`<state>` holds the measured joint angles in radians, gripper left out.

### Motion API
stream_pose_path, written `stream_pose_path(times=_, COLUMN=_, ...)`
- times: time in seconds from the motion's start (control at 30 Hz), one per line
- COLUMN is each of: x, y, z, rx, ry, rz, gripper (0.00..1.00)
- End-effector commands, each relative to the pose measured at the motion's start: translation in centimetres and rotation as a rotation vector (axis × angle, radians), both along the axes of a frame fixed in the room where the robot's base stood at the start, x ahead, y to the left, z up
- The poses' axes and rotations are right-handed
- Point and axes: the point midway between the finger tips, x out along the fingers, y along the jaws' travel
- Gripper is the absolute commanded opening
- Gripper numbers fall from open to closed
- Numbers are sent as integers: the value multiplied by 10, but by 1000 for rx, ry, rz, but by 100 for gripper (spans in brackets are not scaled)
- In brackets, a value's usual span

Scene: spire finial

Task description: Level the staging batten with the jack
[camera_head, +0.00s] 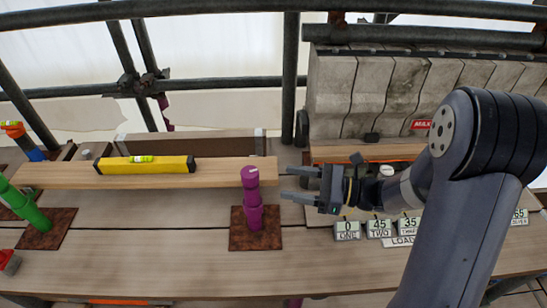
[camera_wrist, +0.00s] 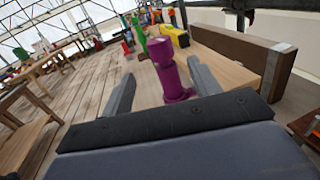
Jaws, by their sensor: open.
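The wooden staging batten (camera_head: 225,174) lies lengthwise across the left half of the head view. A yellow spirit level (camera_head: 148,165) with a green vial rests on it. A purple jack (camera_head: 253,210) stands on a rusty plate at the batten's right end. A green jack (camera_head: 26,208) stands on another rusty plate at its left end. My gripper (camera_head: 283,182) is open and empty, just right of the purple jack's top. In the wrist view the purple jack (camera_wrist: 170,75) appears between the spread fingers (camera_wrist: 160,85), beyond their tips. I cannot read the bubble's position.
Number cards (camera_head: 379,229) reading 0, 45 and 35 stand right of my gripper, partly behind my arm. Grey stone blocks (camera_head: 375,95) rise at the back right. Scaffold tubes (camera_head: 290,80) cross the back. The front deck boards (camera_head: 170,270) are mostly clear.

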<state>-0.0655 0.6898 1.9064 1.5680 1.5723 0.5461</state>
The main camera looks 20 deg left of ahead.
Motion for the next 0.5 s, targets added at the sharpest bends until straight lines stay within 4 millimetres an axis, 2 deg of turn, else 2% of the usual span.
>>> stream_pose_path(times=0.23, x=-2, y=15, z=2, rx=1, ry=0, rz=5, gripper=58)
stream_pose_path(times=0.5, x=-6, y=62, z=3, rx=0, ry=0, rz=7, gripper=58)
